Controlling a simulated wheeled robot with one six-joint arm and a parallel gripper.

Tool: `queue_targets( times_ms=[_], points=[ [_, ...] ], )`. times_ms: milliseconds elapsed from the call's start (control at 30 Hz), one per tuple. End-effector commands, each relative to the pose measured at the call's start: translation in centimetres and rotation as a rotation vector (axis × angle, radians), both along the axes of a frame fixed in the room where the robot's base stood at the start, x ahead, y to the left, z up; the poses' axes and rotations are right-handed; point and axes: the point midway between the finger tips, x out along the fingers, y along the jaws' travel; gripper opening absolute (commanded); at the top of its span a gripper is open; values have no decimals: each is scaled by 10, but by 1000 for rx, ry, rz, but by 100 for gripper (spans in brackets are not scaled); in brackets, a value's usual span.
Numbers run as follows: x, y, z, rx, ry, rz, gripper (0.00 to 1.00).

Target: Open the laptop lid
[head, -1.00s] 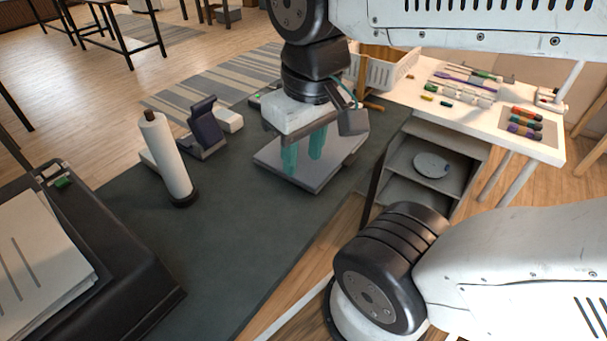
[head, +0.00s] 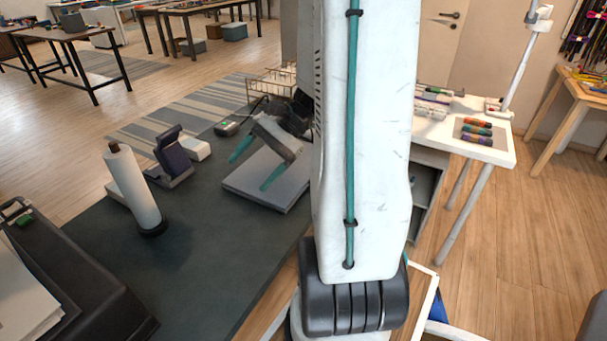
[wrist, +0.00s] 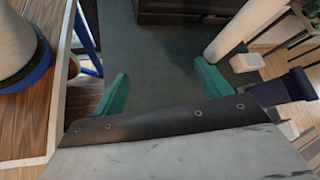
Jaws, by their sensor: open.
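The laptop (head: 262,184) is a flat grey slab lying closed on the dark mat in the head view. My arm hides its right part. I cannot tell from the head view whether a finger touches the lid. In the wrist view my gripper (wrist: 160,88) shows both teal fingers wide apart over bare dark surface. The laptop is not clearly seen there.
On the dark mat (head: 215,240) stand a white roll (head: 134,190) on a dark base and a dark blue stand (head: 172,155), both left of the laptop. A black case with papers (head: 60,290) is at the lower left. A white table (head: 480,145) is at the right.

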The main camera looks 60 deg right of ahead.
Motion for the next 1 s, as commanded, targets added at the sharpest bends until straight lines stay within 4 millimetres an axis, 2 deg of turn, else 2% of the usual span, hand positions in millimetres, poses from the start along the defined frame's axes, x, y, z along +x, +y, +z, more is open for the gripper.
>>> queue_targets(
  times_ms=[33,167,233,300,400,500,600,733,867,1000],
  points=[
    [-1,-24,-15,80,13,-112,76],
    [-6,-85,-50,267,9,-397,76],
    [-17,-119,-72,363,-1,-554,76],
    [-31,-152,-96,454,-19,-710,76],
    [-57,-191,-128,569,-50,-910,76],
    [-84,-219,-157,656,-81,-1073,76],
    [-104,-237,-177,714,-106,-1185,76],
    [-117,-246,-191,752,-124,-1258,76],
    [-109,-247,-194,759,-127,-1271,76],
    [-86,-245,-194,758,-126,-1268,76]
  ],
)
